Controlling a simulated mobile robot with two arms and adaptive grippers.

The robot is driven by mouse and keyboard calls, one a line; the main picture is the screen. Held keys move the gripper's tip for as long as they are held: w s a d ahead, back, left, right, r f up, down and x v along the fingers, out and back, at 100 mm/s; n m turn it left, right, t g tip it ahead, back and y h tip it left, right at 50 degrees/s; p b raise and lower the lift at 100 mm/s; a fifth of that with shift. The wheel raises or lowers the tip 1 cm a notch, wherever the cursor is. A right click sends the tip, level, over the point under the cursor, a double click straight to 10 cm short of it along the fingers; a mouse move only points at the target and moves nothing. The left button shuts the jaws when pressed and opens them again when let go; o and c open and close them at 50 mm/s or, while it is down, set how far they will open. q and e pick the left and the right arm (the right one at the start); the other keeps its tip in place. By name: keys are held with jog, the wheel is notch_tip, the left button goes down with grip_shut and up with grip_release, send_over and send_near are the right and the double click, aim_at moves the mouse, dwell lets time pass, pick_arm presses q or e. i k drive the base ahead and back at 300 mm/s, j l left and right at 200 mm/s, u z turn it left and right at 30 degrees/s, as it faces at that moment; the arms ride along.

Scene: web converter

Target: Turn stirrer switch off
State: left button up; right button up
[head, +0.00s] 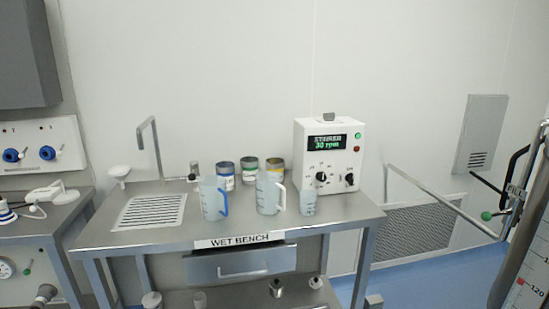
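The stirrer control box (327,155) is a white upright unit at the back right of the wet bench. Its dark display (327,143) shows green text that reads "30 rpm". Below the display are two dark knobs or switches, a left one (321,177) and a right one (349,179); which one is the stirrer switch cannot be told. A green light or button (358,136) and a red one (356,149) sit at the right of its front face. Neither of my grippers is in view.
The wet bench (345,206) carries a measuring jug with a blue handle (213,198), another jug (268,192) and a small beaker (308,202) in front of the box. Several cans stand behind them. A metal rail (440,200) is at the right. Blue floor (410,282) shows below.

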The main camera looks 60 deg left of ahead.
aim_at(349, 177)
jog(key=u, duration=1.6)
